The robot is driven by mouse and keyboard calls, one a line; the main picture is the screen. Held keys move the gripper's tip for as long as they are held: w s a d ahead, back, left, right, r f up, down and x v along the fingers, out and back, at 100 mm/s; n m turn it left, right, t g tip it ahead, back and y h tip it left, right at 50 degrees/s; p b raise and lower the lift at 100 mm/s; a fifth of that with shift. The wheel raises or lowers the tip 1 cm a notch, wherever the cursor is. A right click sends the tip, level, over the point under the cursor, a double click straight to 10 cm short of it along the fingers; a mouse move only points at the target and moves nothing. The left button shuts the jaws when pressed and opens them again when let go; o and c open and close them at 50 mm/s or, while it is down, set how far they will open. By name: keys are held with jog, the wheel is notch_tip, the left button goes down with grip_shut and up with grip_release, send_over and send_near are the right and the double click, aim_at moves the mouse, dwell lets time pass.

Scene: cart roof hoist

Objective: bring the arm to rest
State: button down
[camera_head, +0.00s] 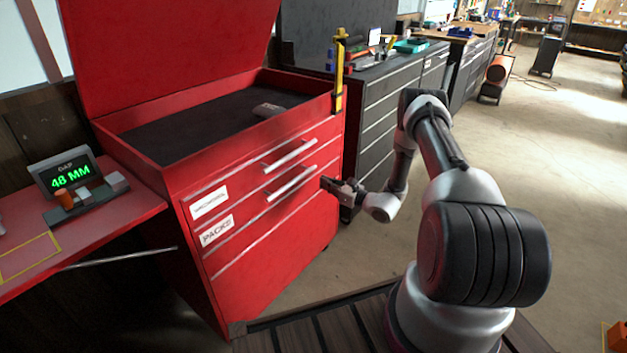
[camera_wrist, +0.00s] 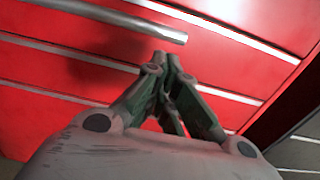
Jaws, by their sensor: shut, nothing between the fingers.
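My gripper (camera_head: 332,184) is in front of the red tool cart (camera_head: 275,262), near its right front edge and close to the right end of the lower drawer handle. My arm reaches to it from the right, bent at the elbow. In the wrist view my gripper (camera_wrist: 168,58) has its fingers together with nothing between them. Whether the tips touch the cart cannot be told.
The cart's lid (camera_head: 165,45) stands open over a dark tray (camera_head: 190,125). A yellow upright tool (camera_head: 339,75) stands at its right corner. A red side table (camera_head: 130,205) holds a display reading 48 MM (camera_head: 70,175). A dark cabinet (camera_head: 385,125) stands behind.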

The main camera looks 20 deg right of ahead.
jog(key=s+a+f+n+g+y, duration=0.1)
jog(key=s+f+n+g, duration=0.15)
jog(key=s, duration=0.45)
jog(key=s+a+f+n+g+y, duration=0.1)
jog(key=s+n+g+y, duration=0.15)
jog(key=s, duration=0.55)
jog(key=s+a+r+n+g, duration=0.2)
jog(key=s+r+n+g, duration=0.35)
jog(key=s+g, duration=0.2)
jog(key=s+d+r+n+h, duration=0.2)
jog(key=s+r+n+h, duration=0.2)
jog(key=r, duration=0.9)
jog(key=s+d+r+n+t+h, duration=0.1)
jog(key=s+d+r+n+h, duration=0.1)
jog(key=s+r+n+h, duration=0.3)
jog(key=s+d+r+n+t+h, duration=0.1)
jog(key=s+r+n+h, duration=0.3)
jog(key=r, duration=1.8)
jog(key=s+d+n, duration=0.1)
jog(key=s+n, duration=0.4)
jog(key=s, duration=0.4)
jog(key=shift+s+n, duration=0.3)
jog(key=shift+n, duration=0.05)
